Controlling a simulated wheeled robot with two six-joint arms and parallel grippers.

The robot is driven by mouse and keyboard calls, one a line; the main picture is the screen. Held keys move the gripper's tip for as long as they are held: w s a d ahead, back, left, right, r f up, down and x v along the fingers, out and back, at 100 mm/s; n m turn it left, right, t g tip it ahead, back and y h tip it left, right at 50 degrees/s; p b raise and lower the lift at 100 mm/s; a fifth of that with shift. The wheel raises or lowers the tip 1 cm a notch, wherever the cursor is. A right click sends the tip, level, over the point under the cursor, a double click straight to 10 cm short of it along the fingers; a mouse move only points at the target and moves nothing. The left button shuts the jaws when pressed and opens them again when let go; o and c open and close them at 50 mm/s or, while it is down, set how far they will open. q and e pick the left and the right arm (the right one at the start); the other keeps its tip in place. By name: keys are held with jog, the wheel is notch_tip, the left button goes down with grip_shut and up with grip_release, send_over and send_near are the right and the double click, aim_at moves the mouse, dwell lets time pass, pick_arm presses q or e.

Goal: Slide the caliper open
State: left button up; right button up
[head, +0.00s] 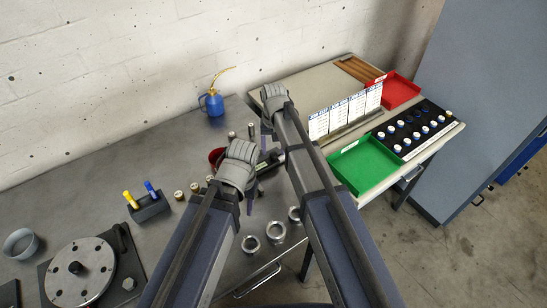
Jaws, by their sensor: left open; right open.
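I cannot clearly make out the caliper. A long dark and pale grey item (269,162) lies on the grey bench between my two arms, mostly hidden by them; I cannot tell if it is the caliper. My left gripper (240,160) is over the middle of the bench, beside this item's left end, and is open. My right gripper (273,98) is higher in the picture, near the bench's far right part, and is open. Their fingers are mostly hidden, and I see nothing held in either.
A rotor disc fixture (82,272) stands front left, with a block of yellow and blue tools (150,206) behind it. Metal rings (276,231) lie near the front edge. A blue oil can (213,103) stands at the back. A green tray (366,165) is on the right table.

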jog(key=shift+f+b, duration=0.45)
jog(key=shift+f, duration=0.45)
jog(key=shift+c, duration=0.3)
grip_shut()
dwell(0.5)
